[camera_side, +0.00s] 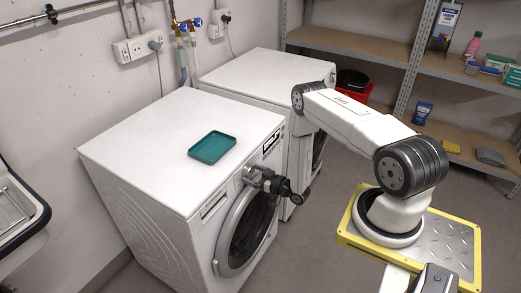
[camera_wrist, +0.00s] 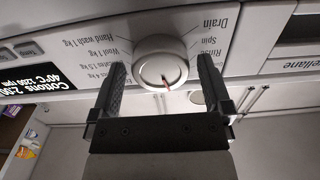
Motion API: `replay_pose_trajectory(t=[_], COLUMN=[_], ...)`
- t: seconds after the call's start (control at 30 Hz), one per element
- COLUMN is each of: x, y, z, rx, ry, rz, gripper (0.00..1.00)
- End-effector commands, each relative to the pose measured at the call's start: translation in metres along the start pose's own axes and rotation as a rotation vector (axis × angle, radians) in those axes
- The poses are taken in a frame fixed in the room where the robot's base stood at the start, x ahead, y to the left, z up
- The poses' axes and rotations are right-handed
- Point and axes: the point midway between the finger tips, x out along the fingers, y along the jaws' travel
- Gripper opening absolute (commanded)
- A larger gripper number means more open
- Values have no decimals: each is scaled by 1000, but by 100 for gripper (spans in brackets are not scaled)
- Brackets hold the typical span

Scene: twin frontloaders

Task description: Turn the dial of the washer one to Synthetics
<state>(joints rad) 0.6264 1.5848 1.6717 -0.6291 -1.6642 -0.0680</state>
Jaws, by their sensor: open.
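The front washer (camera_side: 168,160) is white, with a round dark door. Its dial (camera_wrist: 160,60) is a round white knob in the middle of the wrist view. The dial's red mark sits on its lower side in that view. My gripper (camera_wrist: 162,66) is open, with one dark finger on each side of the dial; I cannot tell whether they touch it. In the side view my gripper (camera_side: 252,178) is at the front washer's panel and hides the dial. Hand wash, Wool, Drain, Spin and Rinse labels show; no Synthetics label is readable.
A teal tray (camera_side: 212,147) lies on the front washer. A second white machine (camera_side: 262,78) stands behind it. Shelves (camera_side: 350,45) with bottles and boxes line the back wall. A white basket or sink (camera_side: 15,212) is at the left edge. Grey floor is open at the front.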

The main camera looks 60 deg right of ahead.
Motion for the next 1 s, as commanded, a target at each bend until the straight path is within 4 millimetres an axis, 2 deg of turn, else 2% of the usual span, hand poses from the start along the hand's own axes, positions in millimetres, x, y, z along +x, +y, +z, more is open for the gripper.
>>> replay_pose_trajectory(t=[0.23, 0.4, 0.5, 0.77, 1.0], x=[0, 0, 0, 0, 0], y=[0, 0, 0, 0, 0], z=[0, 0, 0, 0, 1], rx=[0, 0, 0, 19, 103], ry=[0, 0, 0, -1, -1], rz=[0, 0, 0, 1, 1], gripper=[100, 46, 18, 18, 18])
